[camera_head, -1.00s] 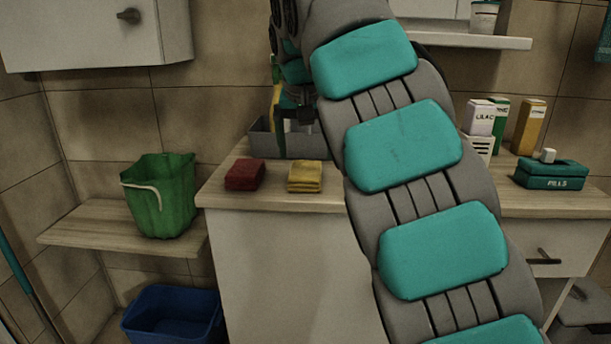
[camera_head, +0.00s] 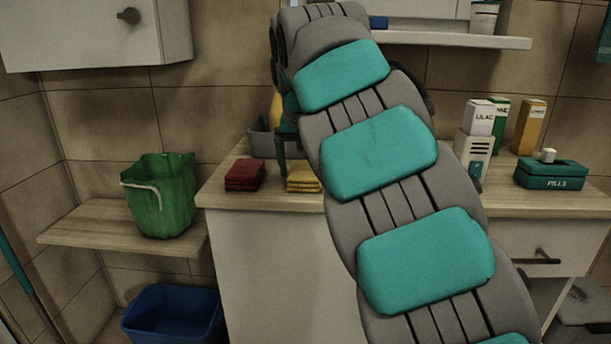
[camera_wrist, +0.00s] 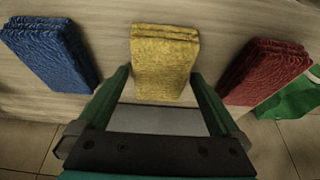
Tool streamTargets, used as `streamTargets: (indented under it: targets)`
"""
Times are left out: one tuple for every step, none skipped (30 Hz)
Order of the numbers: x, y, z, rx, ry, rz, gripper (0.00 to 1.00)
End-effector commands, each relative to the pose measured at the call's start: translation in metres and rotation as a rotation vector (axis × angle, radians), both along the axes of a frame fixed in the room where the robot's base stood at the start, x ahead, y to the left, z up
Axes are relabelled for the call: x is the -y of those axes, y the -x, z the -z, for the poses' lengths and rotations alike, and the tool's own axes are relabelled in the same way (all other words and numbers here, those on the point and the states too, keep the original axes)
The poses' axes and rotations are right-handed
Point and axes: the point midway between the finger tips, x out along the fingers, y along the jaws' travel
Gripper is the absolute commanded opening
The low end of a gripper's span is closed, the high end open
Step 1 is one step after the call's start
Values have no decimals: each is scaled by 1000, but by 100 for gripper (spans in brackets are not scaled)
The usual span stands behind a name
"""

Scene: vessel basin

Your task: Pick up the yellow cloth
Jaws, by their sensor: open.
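The yellow cloth (camera_head: 303,179) lies folded on the wooden counter top near its front edge, partly hidden by my arm in the head view. In the wrist view the yellow cloth (camera_wrist: 164,62) is in the upper middle, ahead of my gripper (camera_wrist: 160,85). The gripper is open, with one green finger on each side of the cloth's near end. I cannot tell whether the fingers touch it. In the head view only part of my gripper (camera_head: 282,150) shows, above and just behind the cloth's left side.
A red cloth (camera_head: 245,175) lies left of the yellow one; it also shows in the wrist view (camera_wrist: 265,75). A blue cloth (camera_wrist: 52,50) lies on the other side. A grey bin (camera_head: 262,140) stands behind. A green bucket (camera_head: 160,195) stands on the lower left shelf.

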Motion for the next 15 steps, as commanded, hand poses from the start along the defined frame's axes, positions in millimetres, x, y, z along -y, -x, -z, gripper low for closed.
streamTargets:
  targets:
    - [0,0,1,0,0,0,100]
    - [0,0,2,-1,0,0,100]
    - [0,0,2,-1,0,-1,100]
    - [0,0,3,-1,0,-1,100]
    - [0,0,3,-1,0,-1,100]
    - [0,0,4,-1,0,-1,100]
    - [0,0,4,-2,0,-1,100]
    - [0,0,4,-2,0,-1,100]
    - [0,0,4,-2,1,0,100]
    - [0,0,4,-2,1,0,100]
    - [0,0,4,-2,1,0,100]
    - [0,0,4,-1,1,0,100]
    - [0,0,4,-1,1,0,100]
    - [0,0,4,-1,1,0,100]
    - [0,0,4,-1,1,0,100]
